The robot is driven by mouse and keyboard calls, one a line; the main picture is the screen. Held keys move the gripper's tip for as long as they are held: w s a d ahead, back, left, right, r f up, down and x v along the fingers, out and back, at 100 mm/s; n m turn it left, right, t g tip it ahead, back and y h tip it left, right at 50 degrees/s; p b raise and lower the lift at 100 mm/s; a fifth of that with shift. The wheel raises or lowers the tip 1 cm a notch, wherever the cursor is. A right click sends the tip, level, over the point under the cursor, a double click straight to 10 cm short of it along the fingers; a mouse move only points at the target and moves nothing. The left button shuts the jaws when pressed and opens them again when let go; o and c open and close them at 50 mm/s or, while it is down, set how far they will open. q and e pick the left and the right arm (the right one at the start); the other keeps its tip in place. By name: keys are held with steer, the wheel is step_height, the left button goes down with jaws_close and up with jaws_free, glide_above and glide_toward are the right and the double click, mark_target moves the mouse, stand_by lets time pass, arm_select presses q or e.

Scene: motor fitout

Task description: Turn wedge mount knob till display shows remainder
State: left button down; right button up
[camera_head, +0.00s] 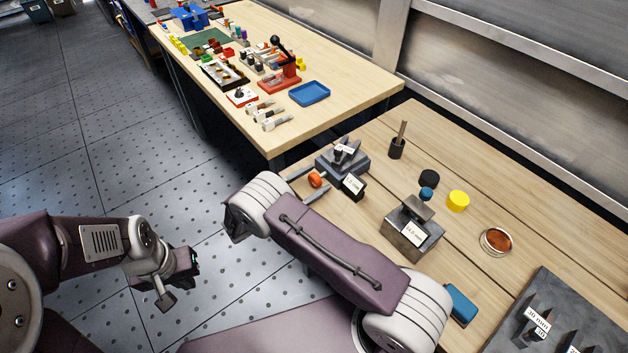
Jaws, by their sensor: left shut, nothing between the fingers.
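A grey mount (348,160) with a wedge-like top stands at the table's left end. An orange knob (315,180) is on its near-left side. My right forearm hides the gripper's body. My left gripper (166,299) is shut and empty over the floor, well away from the table.
A second grey block (412,237) has a tilted plate and a label that seems to read 14.5 mm. A dark tray (548,285) lies lower right.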

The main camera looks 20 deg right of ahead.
steer(key=b+v, duration=0.1)
steer(key=v, duration=0.8)
